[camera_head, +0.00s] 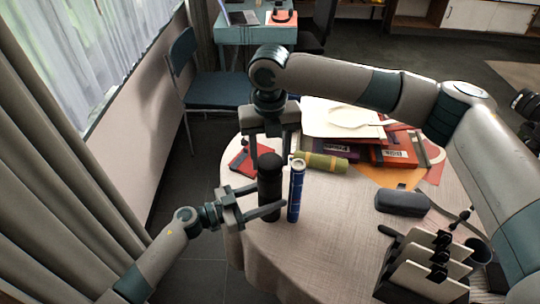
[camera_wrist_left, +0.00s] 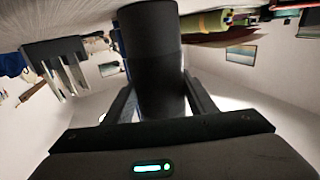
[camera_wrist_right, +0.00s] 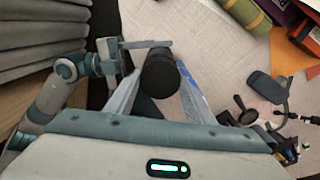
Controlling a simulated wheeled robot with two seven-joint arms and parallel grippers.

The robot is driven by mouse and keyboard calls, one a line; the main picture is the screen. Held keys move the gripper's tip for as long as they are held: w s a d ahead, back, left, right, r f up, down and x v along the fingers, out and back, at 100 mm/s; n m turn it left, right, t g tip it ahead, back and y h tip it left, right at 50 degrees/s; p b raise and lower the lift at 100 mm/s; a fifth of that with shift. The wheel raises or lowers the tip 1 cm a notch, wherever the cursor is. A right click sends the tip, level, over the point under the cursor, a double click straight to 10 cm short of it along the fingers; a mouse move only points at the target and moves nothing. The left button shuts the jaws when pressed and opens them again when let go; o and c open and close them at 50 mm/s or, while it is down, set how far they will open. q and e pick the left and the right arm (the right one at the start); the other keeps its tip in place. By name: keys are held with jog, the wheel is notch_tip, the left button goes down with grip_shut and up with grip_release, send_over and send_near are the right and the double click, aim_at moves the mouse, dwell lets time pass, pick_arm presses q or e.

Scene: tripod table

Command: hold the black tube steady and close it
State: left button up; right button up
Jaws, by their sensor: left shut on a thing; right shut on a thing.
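The black tube (camera_head: 268,200) stands upright near the left edge of the round table, with its rounded black cap (camera_head: 269,161) at the top. My left gripper (camera_head: 266,206) is shut on the tube's body from the left. The left wrist view shows the dark tube (camera_wrist_left: 152,60) between its fingers. My right gripper (camera_head: 270,150) reaches down from above and is shut on the cap. In the right wrist view the cap (camera_wrist_right: 160,76) sits between the fingertips. Cap and body look in line; whether a gap is left between them cannot be told.
A blue tube (camera_head: 297,190) stands close on the right of the black one. An olive roll (camera_head: 322,161), books (camera_head: 392,150) and a red notebook (camera_head: 250,158) lie behind. A dark case (camera_head: 402,202) and a rack (camera_head: 425,270) are at right. The front middle of the table (camera_head: 325,240) is clear.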

jog(key=shift+f, duration=0.5)
